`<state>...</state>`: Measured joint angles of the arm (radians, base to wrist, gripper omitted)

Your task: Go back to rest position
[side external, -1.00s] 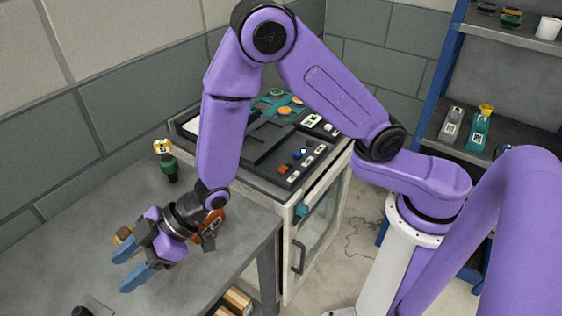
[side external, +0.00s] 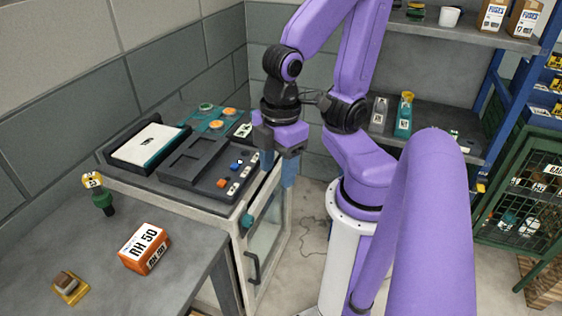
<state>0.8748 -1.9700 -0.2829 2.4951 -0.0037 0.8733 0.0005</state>
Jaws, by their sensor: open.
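My gripper (side external: 278,170) hangs pointing down in the side external view, in front of the right edge of the bench cabinet (side external: 262,222). Its two blue fingers are apart, and I see nothing between them. The arm is folded up above its white base, with the upper links running out of the top of the picture. My gripper is well clear of the table and touches nothing that I can see.
A dark tray (side external: 208,168) lies on the cabinet. A blue-framed shelf (side external: 465,28) and a green mesh cage (side external: 520,190) stand right.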

